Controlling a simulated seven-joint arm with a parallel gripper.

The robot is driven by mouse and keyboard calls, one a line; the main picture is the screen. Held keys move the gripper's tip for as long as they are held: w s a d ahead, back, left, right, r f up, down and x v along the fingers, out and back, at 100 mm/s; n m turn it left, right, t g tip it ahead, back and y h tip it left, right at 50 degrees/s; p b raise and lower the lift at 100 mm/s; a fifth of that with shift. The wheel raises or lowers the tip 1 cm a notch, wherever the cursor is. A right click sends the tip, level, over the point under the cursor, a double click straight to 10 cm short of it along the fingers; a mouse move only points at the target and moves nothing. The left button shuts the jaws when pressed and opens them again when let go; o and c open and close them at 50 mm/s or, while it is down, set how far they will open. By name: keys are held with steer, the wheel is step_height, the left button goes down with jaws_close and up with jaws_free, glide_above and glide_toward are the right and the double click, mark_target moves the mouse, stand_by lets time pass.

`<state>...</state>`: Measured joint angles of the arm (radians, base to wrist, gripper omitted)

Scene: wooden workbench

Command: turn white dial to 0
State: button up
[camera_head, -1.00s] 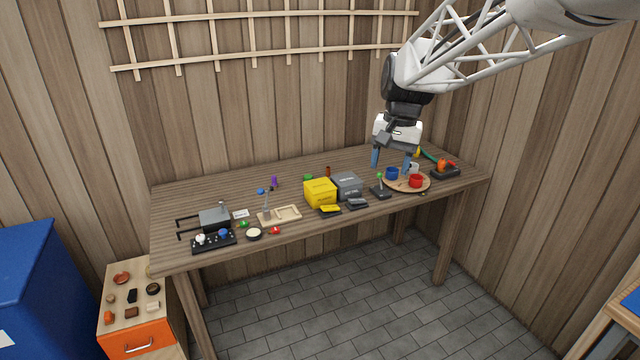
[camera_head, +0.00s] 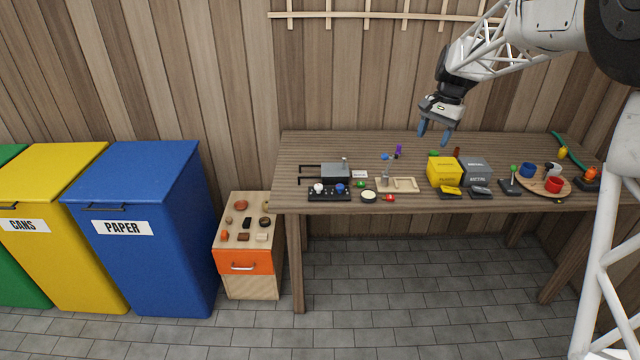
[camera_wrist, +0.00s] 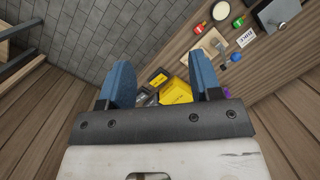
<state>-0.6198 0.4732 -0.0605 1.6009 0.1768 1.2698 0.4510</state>
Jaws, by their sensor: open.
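The white dial (camera_head: 318,188) sits on a black panel (camera_head: 329,196) at the front left of the workbench. A blue dial (camera_head: 340,187) is to its right on the same panel. The marks around the dials are too small to read. My gripper (camera_head: 434,137) is open and empty, high above the bench near the yellow box, well to the right of the white dial. In the wrist view its two blue fingers (camera_wrist: 162,88) are spread apart. The white dial does not show in the wrist view.
A grey box (camera_head: 335,171) with rods stands right behind the panel. A yellow box (camera_head: 444,171), a grey bin (camera_head: 475,172) and a wooden tray (camera_head: 408,185) lie to the right. A round board (camera_head: 535,186) holds cups. An orange-fronted drawer unit (camera_head: 250,262) stands left of the bench.

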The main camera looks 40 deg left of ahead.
steer(key=a+f+g, duration=0.1)
steer(key=a+f, duration=0.3)
steer(key=a, duration=0.4)
steer(key=a+f, duration=0.5)
steer(key=a, duration=0.4)
steer(key=g+h, duration=0.1)
steer(key=h, duration=0.1)
glide_toward(319, 186)
steer(key=shift+s+f+n, duration=0.15)
steer(key=shift+f+n, duration=0.25)
steer(key=shift+f, duration=0.05)
steer(key=shift+f, duration=0.1)
steer(key=shift+x, duration=3.9)
steer(key=c, duration=0.9)
